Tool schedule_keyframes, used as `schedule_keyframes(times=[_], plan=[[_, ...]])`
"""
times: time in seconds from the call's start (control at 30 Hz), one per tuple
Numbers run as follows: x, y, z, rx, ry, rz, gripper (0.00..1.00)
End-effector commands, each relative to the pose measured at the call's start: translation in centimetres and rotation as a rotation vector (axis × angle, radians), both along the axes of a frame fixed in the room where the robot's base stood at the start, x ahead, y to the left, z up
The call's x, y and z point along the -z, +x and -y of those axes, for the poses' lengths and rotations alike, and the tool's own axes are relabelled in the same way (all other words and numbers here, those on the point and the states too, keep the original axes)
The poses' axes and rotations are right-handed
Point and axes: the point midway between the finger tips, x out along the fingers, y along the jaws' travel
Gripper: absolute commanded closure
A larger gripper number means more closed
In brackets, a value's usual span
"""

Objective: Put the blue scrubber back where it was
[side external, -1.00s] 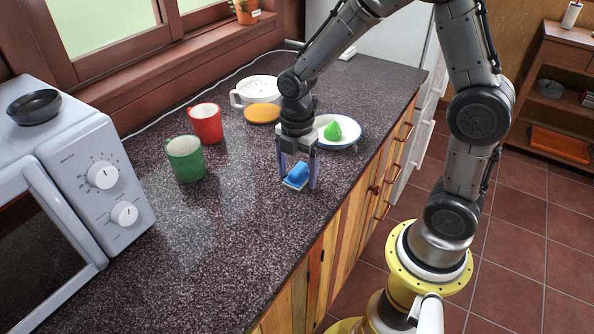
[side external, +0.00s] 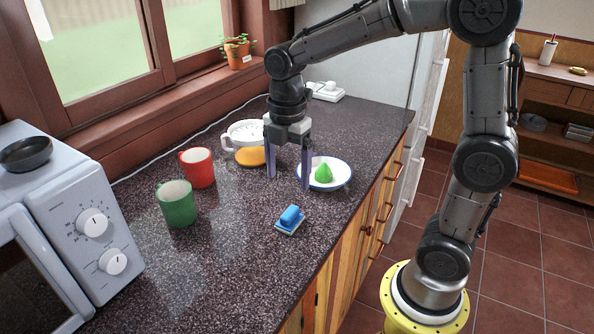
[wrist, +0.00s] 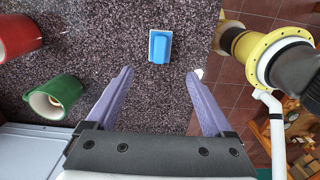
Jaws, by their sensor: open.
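The blue scrubber (side external: 290,215) lies on the dark speckled countertop near its front edge, on a pale base. It also shows in the wrist view (wrist: 160,47), ahead of the fingertips. My gripper (side external: 289,182) is open and empty. It hangs above the counter, raised and farther back than the scrubber, apart from it. In the wrist view both purple fingers of my gripper (wrist: 160,72) are spread wide with nothing between them.
A white plate (side external: 343,180) with a green item (side external: 323,173) is right of my gripper. A red mug (side external: 198,168), a green mug (side external: 177,204), a white cup (side external: 243,134) and an orange disc (side external: 250,156) stand left. A microwave (side external: 75,235) fills the left. Counter around the scrubber is clear.

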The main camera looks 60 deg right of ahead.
Motion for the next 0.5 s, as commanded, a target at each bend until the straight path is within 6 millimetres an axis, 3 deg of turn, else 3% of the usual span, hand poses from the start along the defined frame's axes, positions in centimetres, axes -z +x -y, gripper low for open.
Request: schedule_keyframes(times=[0.17, 0.3, 0.5], plan=[[-1.9, -2.2, -0.2, 0.195, 0.006, 0.069, 0.14], [-3.6, -5.8, -0.5, 0.519, 0.045, 0.173, 0.14], [-4.5, -11.0, -0.8, 1.008, 0.170, 0.304, 0.14]])
